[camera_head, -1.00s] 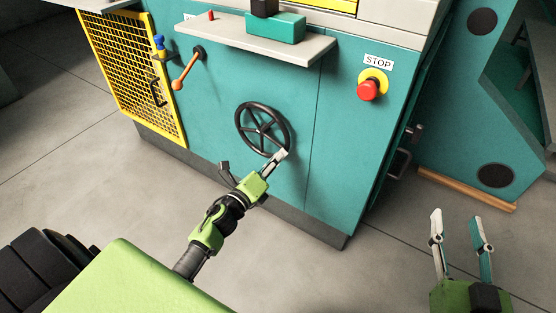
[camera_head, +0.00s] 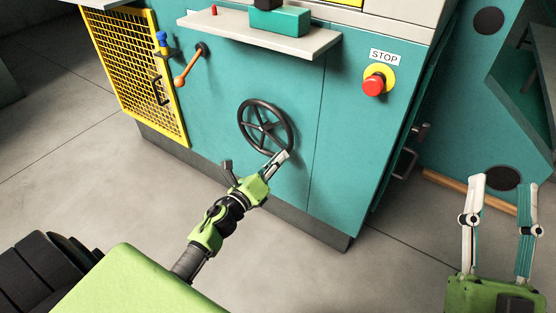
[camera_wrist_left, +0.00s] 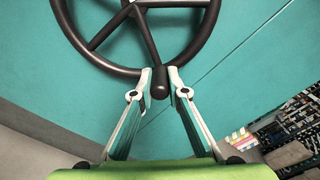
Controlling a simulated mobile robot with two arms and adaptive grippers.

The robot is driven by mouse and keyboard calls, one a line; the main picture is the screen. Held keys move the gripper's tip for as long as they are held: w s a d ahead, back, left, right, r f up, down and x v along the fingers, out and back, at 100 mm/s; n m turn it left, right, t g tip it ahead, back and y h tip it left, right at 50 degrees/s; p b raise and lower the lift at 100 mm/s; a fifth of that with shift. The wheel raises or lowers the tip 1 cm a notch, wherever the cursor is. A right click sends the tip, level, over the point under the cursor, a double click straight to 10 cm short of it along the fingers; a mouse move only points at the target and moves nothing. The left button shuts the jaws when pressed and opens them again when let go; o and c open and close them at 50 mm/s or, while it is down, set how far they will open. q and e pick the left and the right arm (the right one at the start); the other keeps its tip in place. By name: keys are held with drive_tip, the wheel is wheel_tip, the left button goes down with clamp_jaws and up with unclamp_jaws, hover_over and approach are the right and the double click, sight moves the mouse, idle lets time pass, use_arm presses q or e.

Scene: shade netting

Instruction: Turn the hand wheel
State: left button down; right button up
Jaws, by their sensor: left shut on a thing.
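The black hand wheel (camera_head: 242,126) with spokes is on the teal machine front. It also shows large in the left wrist view (camera_wrist_left: 68,30). My left gripper (camera_head: 283,154) is at the wheel's lower right rim. In the left wrist view my left gripper (camera_wrist_left: 161,76) has a finger on each side of a dark rounded grip (camera_wrist_left: 159,90) at the wheel's rim, and is shut on it. My right gripper (camera_head: 502,185) is at the lower right of the head view, its fingers wide apart and nothing between them, away from the wheel.
A grey shelf (camera_head: 240,37) juts out above the wheel. A lever with an orange handle (camera_head: 187,70) and a yellow mesh guard (camera_head: 130,60) are on the left. A red stop button (camera_head: 373,86) is on the right. The floor (camera_head: 60,190) in front is clear.

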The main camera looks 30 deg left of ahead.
use_arm(q)
drive_tip(key=shift+f, duration=0.15)
drive_tip(key=c, duration=2)
unclamp_jaws()
drive_tip(key=s, duration=0.8)
drive_tip(key=s+a, duration=0.1)
drive_tip(key=s, duration=0.3)
